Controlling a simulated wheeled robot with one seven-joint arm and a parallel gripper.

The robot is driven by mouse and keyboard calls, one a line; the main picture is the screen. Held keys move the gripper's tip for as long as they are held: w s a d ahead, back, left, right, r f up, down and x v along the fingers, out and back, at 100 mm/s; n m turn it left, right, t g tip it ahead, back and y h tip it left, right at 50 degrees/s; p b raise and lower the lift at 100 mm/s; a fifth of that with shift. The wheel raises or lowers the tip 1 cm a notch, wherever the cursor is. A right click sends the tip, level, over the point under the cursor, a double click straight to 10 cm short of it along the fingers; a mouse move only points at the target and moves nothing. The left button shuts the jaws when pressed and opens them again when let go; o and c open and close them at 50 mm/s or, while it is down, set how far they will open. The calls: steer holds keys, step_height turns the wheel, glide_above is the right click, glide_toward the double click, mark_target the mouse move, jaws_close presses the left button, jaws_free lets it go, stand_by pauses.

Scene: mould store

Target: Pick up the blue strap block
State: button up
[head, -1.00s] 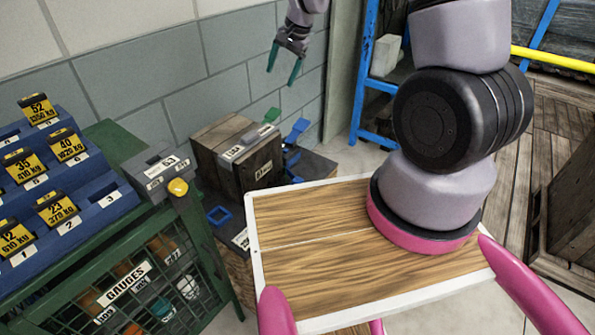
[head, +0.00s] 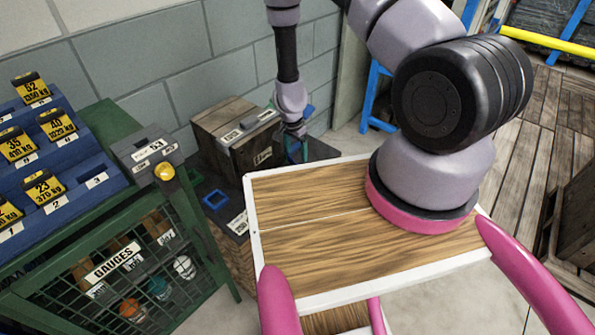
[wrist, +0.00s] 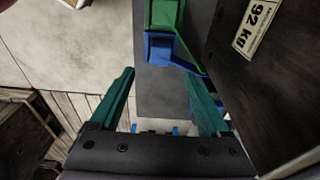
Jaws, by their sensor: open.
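A blue block-like piece (wrist: 170,50) shows in the wrist view, just beyond my fingertips, with a green piece (wrist: 165,14) touching or close behind it.
The wooden box (head: 240,150) stands close beside my gripper; its dark side with a 92 kg label (wrist: 257,28) fills the wrist view's right. A green gauge cage (head: 130,240) and blue numbered rack (head: 60,175) stand left. A blue ladder-like frame (head: 374,100) stands behind.

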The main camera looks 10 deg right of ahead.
steer(key=f, duration=0.7)
steer(key=shift+w+d+f, duration=0.2)
steer(key=shift+d+f, duration=0.05)
steer(key=shift+f, duration=0.15)
steer(key=shift+c, duration=0.3)
jaws_close()
steer(key=shift+r, duration=0.1)
